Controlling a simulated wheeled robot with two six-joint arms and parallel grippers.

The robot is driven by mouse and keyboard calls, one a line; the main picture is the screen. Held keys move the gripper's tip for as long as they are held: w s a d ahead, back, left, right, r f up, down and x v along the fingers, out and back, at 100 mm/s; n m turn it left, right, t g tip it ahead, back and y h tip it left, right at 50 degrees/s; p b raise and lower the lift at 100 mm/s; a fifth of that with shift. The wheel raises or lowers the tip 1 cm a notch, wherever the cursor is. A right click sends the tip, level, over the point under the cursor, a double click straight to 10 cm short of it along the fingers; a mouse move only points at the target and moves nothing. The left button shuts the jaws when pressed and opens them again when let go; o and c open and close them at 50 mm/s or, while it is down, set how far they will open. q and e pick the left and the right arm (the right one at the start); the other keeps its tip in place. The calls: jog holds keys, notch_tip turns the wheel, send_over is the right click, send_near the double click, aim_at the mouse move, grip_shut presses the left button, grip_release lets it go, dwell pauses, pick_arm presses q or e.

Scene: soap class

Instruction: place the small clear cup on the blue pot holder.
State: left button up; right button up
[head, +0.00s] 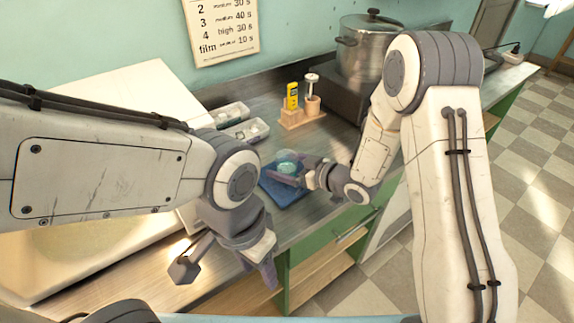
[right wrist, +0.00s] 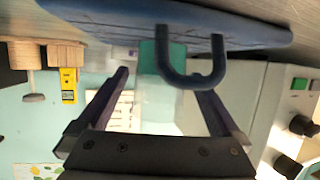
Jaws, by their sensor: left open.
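The small clear cup (head: 287,161), greenish in its contents, stands on the blue pot holder (head: 285,194) on the steel counter. The right wrist view is upside down; there the cup (right wrist: 162,85) appears between the fingers of my right gripper (right wrist: 163,80), with a gap on both sides, so it is open. The pot holder (right wrist: 100,18) and its loop show at the top of that view. In the head view my right gripper (head: 292,177) partly hides the cup. My left gripper (head: 225,272) is open and empty, nearer the front.
Small white trays (head: 236,120) and a wooden stand (head: 300,118) with a yellow item stand behind the pot holder. A steel pot (head: 372,50) sits on a dark block at the back right. The counter's front edge runs close to the pot holder.

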jog(key=shift+r+p, duration=0.3)
jog(key=b+v, duration=0.1)
jog(key=v, duration=1)
jog(key=shift+s+d, duration=0.15)
jog(key=shift+d, duration=0.15)
jog(key=shift+w+a+f+g+h, duration=0.1)
jog(key=shift+w+a+g+h, duration=0.05)
jog(key=shift+h, duration=0.4)
jog(key=shift+w+a+f+g+h, duration=0.1)
jog(key=shift+w+g+h, duration=0.05)
jog(key=shift+h, duration=1.3)
jog(key=s+a+r+m+g+h, duration=0.1)
jog(key=s+g, duration=0.3)
jog(key=s, duration=0.9)
jog(key=s+a+r+m+g+h, duration=0.1)
jog(key=s+r+g+h, duration=0.2)
jog(key=s, duration=0.9)
jog(key=shift+s+a+r+g+h, duration=0.2)
jog(key=shift+s+a+g+h, duration=0.2)
jog(key=shift+g+h, duration=0.4)
